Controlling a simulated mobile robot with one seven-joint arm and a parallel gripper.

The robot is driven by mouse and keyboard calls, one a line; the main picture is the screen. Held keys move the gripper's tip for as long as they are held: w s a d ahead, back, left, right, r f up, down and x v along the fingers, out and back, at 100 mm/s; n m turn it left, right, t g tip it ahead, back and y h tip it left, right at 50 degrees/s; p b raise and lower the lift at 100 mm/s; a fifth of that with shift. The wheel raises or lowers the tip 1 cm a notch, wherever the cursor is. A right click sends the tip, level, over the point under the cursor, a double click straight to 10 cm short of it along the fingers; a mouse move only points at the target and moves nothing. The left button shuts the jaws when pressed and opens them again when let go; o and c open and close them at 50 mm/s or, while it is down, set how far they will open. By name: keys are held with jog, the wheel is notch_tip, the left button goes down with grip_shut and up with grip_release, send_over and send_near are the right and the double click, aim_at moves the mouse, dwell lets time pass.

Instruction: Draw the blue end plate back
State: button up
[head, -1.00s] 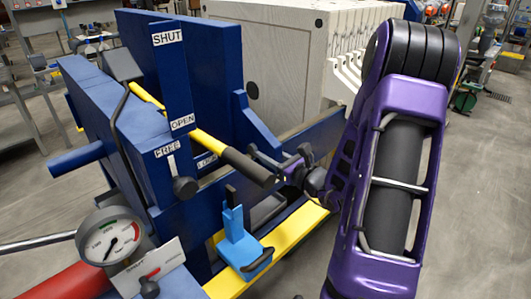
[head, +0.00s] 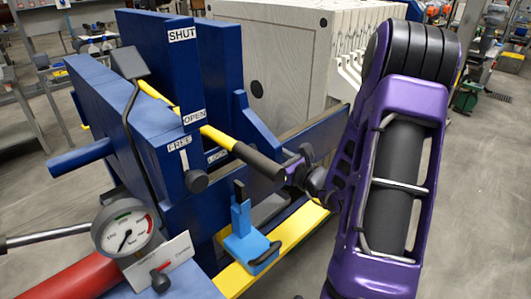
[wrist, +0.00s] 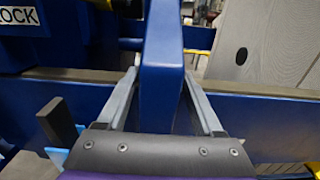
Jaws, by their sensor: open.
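The blue end plate (head: 222,70) stands upright in the head view, in front of the pale filter plates, with a sloped bracket (head: 250,122) at its right side. In the wrist view a blue upright piece (wrist: 163,65), apparently part of this bracket, stands between my fingers. My gripper (head: 287,168) is open around it, one finger on each side; I cannot tell whether they touch it. A yellow lever with a black grip (head: 258,163) ends close to my gripper. The SHUT/OPEN label post (head: 186,75) stands beside it.
A blue side rail (wrist: 255,110) runs behind my fingers. A light-blue bracket (head: 245,246) sits on a yellow strip below. A FREE/LOCK knob (head: 196,181), a gauge (head: 127,230) and a red cylinder (head: 85,278) are at the left.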

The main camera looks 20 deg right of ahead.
jog(key=v, duration=1.7)
jog(key=shift+s, duration=0.2)
